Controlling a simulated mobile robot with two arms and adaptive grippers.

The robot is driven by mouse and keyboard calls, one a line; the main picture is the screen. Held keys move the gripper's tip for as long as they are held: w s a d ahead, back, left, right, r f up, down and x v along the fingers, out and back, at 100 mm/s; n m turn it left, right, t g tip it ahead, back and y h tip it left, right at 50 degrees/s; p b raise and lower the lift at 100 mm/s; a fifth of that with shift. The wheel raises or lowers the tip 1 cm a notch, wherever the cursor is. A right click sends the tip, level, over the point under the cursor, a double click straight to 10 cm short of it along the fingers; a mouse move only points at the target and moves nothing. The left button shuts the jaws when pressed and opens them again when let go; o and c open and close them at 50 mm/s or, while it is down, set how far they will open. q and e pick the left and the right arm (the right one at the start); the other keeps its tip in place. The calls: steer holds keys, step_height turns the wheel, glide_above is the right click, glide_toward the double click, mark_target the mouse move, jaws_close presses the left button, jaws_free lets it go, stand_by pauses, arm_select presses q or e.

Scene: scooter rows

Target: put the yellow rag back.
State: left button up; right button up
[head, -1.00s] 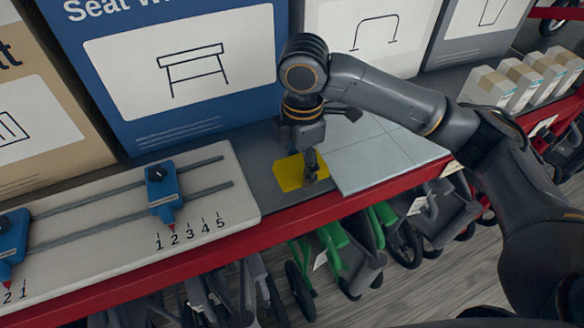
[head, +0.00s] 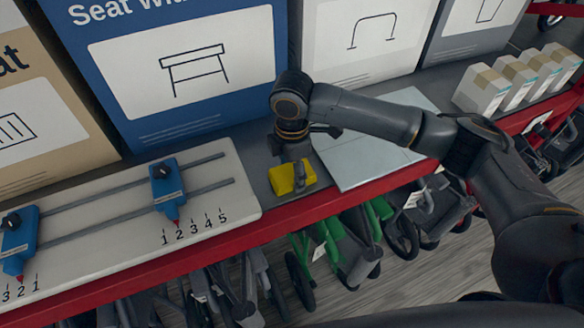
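The yellow rag (head: 284,181) is on the dark grey shelf top, between the white slider board and the pale tiled panel. It looks bunched up, with a raised, folded shape. My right gripper (head: 300,177) reaches down from above at the rag's right side and appears shut on it. The gripper's wrist and fingers hide part of the rag, and I cannot tell whether its underside touches the shelf. My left gripper is not in view.
The white board (head: 110,235) with two blue sliders is to the left. A pale tiled panel (head: 370,155) lies to the right, with several small boxes (head: 482,90) beyond. Large printed boxes (head: 185,65) stand behind. A red shelf edge (head: 330,203) runs in front, above scooters.

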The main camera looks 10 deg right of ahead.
mark_target(292, 172)
steer(key=o, duration=0.4)
steer(key=shift+c, duration=0.2)
step_height(292, 172, up, 12)
steer(key=b, duration=0.3)
steer(key=shift+r+b, duration=0.2)
steer(key=shift+b, duration=0.1)
